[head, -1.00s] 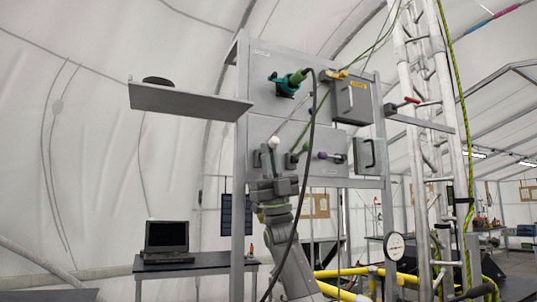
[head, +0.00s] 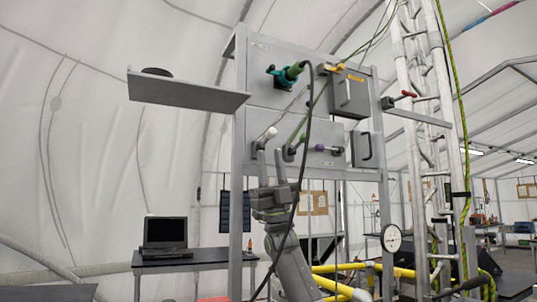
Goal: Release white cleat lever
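The white cleat lever (head: 270,132) is on the lower grey panel at its left side, its white knob tilted up and to the right. My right gripper (head: 271,155) is just below the knob, pointing up, with its two fingers spread and a gap between them. It looks empty. Whether a finger touches the lever cannot be told. My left gripper is not in view.
Beside it are a green lever (head: 302,137) and a purple lever (head: 320,147). A teal winch (head: 285,77) with a green handle is above. A dark cable hangs in front of my arm. A grey shelf (head: 185,95) juts out left; a lattice tower (head: 425,120) stands right.

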